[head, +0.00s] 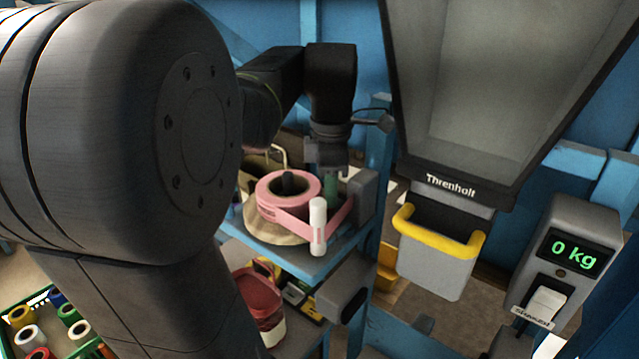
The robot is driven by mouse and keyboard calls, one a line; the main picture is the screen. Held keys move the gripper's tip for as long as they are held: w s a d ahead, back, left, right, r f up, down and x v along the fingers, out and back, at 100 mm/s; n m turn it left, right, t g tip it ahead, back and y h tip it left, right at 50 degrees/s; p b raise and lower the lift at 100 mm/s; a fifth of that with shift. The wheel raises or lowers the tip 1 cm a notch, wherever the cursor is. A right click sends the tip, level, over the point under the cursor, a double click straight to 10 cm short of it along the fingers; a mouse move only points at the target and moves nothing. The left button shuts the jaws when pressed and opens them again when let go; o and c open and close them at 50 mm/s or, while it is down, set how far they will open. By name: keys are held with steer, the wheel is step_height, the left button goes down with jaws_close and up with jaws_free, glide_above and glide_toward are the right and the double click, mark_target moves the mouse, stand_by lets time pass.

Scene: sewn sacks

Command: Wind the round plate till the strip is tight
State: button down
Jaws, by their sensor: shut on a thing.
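The round plate (264,231) is a tan disc on a blue shelf, with a pink roll (272,190) lying on it around a dark hub. A pink strip (335,218) leads from the roll, past a white upright post (318,226), towards a grey block (364,192) on the right. The strip's far end is hard to make out, and I cannot tell how taut it is. My gripper (331,176) points down behind the post and right of the roll. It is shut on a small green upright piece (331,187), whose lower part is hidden.
A grey hopper marked Threnholt (450,186) with a yellow-rimmed spout (437,240) hangs to the right. A scale display (572,250) reads 0 kg. A red tub (260,297) stands below the shelf. A green crate of coloured spools (50,325) is at lower left.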

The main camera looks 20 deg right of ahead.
steer(key=shift+w+r, duration=0.1)
stand_by(0.3)
steer(key=c, duration=1.3)
jaws_free()
steer(key=shift+o, duration=0.2)
step_height(320, 180, up, 14)
steer(key=shift+b, duration=0.4)
steer(key=shift+f, duration=0.2)
step_height(320, 180, down, 14)
steer(key=shift+r+p, duration=0.1)
steer(key=shift+p, duration=0.3)
steer(key=shift+r, duration=0.1)
